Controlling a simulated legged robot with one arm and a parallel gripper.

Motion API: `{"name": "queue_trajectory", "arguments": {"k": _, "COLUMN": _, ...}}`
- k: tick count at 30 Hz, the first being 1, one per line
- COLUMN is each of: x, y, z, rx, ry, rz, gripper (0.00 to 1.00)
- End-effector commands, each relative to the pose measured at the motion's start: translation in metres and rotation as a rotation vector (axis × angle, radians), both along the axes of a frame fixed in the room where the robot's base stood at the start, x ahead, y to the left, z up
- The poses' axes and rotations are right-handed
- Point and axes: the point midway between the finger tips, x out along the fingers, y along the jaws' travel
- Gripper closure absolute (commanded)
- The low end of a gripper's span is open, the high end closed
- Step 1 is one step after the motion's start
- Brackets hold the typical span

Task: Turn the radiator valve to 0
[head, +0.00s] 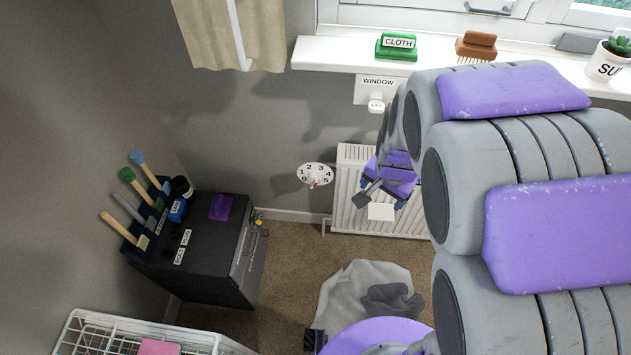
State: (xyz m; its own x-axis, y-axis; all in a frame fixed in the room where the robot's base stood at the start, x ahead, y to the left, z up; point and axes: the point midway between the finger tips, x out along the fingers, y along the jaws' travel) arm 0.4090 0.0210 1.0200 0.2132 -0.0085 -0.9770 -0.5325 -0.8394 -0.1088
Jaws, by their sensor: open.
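The radiator valve's round white dial (318,173), marked 0 to 5, sits at the left end of the white radiator (349,213). A small reddish mark shows low on the dial; it is too small to tell which number the valve is set to. My gripper (381,200) is open, in front of the radiator and to the right of the dial, apart from it in the picture. My purple and grey arm comes in from the right and hides the radiator's right part.
A white sill (330,53) above holds a green CLOTH brush (397,54), a brown brush (476,47) and a potted plant (608,62). A dark cabinet (217,253) with several upright tools stands left. Grey cloth (350,283) lies on the carpet; a white wire basket (85,335) stands front left.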

Motion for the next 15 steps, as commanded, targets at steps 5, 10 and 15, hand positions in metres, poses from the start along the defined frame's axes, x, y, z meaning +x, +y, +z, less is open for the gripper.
{"name": "queue_trajectory", "arguments": {"k": 5, "x": 0.072, "y": 0.007, "z": -0.037, "rx": 0.008, "ry": -0.129, "rz": -0.172, "gripper": 0.19}}
{"name": "queue_trajectory", "arguments": {"k": 10, "x": 0.131, "y": 0.016, "z": -0.074, "rx": 0.033, "ry": -0.265, "rz": -0.323, "gripper": 0.19}}
{"name": "queue_trajectory", "arguments": {"k": 15, "x": 0.181, "y": 0.026, "z": -0.112, "rx": 0.078, "ry": -0.406, "rz": -0.456, "gripper": 0.19}}
